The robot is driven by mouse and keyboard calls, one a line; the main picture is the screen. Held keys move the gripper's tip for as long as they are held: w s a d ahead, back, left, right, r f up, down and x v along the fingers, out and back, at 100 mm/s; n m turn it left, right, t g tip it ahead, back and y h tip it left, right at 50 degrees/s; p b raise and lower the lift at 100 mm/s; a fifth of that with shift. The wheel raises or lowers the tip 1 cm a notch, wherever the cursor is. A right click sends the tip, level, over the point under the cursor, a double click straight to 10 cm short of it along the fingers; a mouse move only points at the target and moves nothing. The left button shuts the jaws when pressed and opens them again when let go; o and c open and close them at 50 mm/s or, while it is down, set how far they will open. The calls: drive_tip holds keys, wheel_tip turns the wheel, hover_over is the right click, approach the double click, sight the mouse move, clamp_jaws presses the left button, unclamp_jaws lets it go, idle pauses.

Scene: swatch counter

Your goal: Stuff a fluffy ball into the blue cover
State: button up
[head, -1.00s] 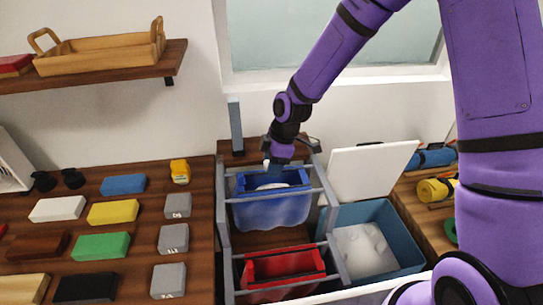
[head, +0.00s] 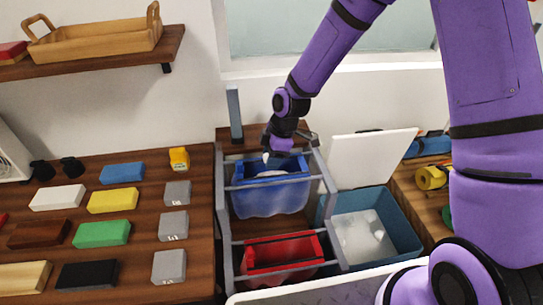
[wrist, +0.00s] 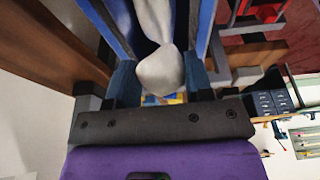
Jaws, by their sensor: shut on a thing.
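The blue cover (head: 268,200) hangs open in a grey frame. White fluffy stuff (head: 271,173) shows in its mouth. My gripper (head: 277,156) is at the far side of the cover's mouth, pointing down. In the wrist view my gripper (wrist: 160,78) is shut on a white fluffy ball (wrist: 160,70), held between the two bluish fingers. Another white shape (wrist: 154,18) is just beyond it, and the blue cover's walls (wrist: 205,25) stand on both sides. How deep the ball sits in the cover is hard to tell.
A red cover (head: 285,262) hangs in the frame (head: 222,200) in front of the blue one. A teal bin (head: 405,225) with white contents and a raised white lid (head: 370,155) stands at right. Colored blocks (head: 105,234) lie on the left counter.

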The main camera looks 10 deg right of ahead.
drive_tip(key=shift+f, duration=0.15)
drive_tip(key=o, duration=1.1)
drive_tip(key=shift+o, duration=0.2)
drive_tip(key=shift+r, duration=3)
drive_tip(key=shift+d+r, duration=0.1)
